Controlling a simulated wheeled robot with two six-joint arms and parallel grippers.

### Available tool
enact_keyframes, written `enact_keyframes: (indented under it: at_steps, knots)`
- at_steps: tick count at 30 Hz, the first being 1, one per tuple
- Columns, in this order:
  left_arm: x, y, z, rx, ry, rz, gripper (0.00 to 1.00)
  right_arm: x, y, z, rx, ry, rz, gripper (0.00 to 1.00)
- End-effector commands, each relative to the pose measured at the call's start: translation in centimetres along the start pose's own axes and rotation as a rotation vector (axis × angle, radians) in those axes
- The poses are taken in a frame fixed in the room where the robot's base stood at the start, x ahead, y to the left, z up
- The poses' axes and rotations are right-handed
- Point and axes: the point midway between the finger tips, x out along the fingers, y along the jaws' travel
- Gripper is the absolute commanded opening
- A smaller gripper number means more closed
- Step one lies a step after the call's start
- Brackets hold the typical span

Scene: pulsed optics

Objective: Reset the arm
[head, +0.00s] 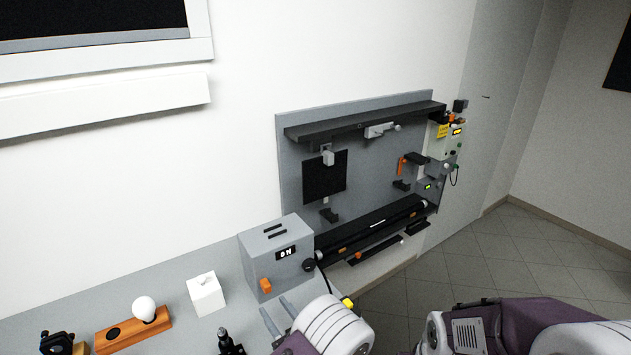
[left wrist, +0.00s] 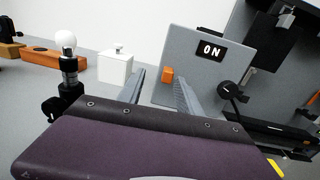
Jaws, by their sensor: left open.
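My left gripper (head: 277,318) is open and empty, low in the middle of the head view. Its two grey fingers also show in the left wrist view (left wrist: 160,88), apart, with nothing between them. They point toward a grey box (head: 282,240) with an "ON" display and an orange switch (head: 265,286). The box also shows in the left wrist view (left wrist: 205,75). My left arm is white and purple, at the bottom of the head view. Purple and white links of mine show at the lower right, but no right gripper fingers are visible.
A white cube (head: 206,296), a bulb (head: 144,309) on a wooden block (head: 118,336) and a black post (head: 229,343) stand on the grey bench left of the gripper. A grey wall panel (head: 375,165) with shelves and a black tube rises behind. Floor is open at right.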

Motion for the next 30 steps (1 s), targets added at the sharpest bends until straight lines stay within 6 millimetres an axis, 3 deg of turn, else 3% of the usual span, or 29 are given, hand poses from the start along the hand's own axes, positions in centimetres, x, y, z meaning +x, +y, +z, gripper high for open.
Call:
enact_keyframes:
  at_steps: [2, 3, 5, 7, 10, 12, 14, 15, 18, 21, 24, 30]
  knots:
    - [3.3, 1.7, 3.6, -0.101, -0.017, 0.107, 0.42, -0.1, 0.0, 0.0, 0.000, 0.000, 0.000, 0.44]
    - [5.0, 3.6, 5.9, -0.155, -0.030, 0.182, 0.42, -0.1, 0.0, 0.0, 0.000, 0.000, 0.000, 0.44]
    - [6.9, 8.2, 8.7, -0.236, -0.035, 0.347, 0.42, 0.0, 0.0, 0.0, 0.000, 0.000, 0.000, 0.44]
    - [7.3, 14.7, 10.2, -0.344, 0.006, 0.578, 0.42, 0.0, 0.0, 0.0, 0.000, 0.000, 0.000, 0.44]
    - [4.2, 23.6, 9.6, -0.566, 0.129, 0.948, 0.42, 0.0, 0.0, 0.0, 0.000, 0.000, 0.000, 0.44]
    - [-0.6, 27.4, 7.3, -0.807, 0.256, 1.227, 0.42, 0.0, 0.0, 0.0, 0.000, 0.000, 0.000, 0.44]
    - [-4.9, 27.5, 5.0, -1.047, 0.370, 1.428, 0.42, 0.0, 0.0, 0.0, 0.000, 0.000, 0.000, 0.44]
    - [-7.1, 26.2, 3.7, -1.207, 0.437, 1.530, 0.42, 0.0, 0.0, 0.0, 0.000, 0.000, 0.000, 0.44]
    - [-10.3, 21.6, 1.6, -1.549, 0.569, 1.694, 0.42, 0.0, 0.0, 0.0, 0.000, 0.000, 0.000, 0.44]
    - [-11.3, 17.7, 0.4, -1.765, 0.633, 1.783, 0.42, 0.0, 0.0, 0.0, 0.000, 0.000, 0.000, 0.44]
    - [-10.5, 15.3, 0.3, -1.912, 0.658, 1.793, 0.42, 0.0, 0.0, 0.0, 0.000, 0.000, 0.000, 0.44]
    - [-9.9, 14.8, 0.4, -1.942, 0.670, 1.768, 0.42, 0.0, 0.0, 0.0, 0.000, 0.000, 0.000, 0.44]
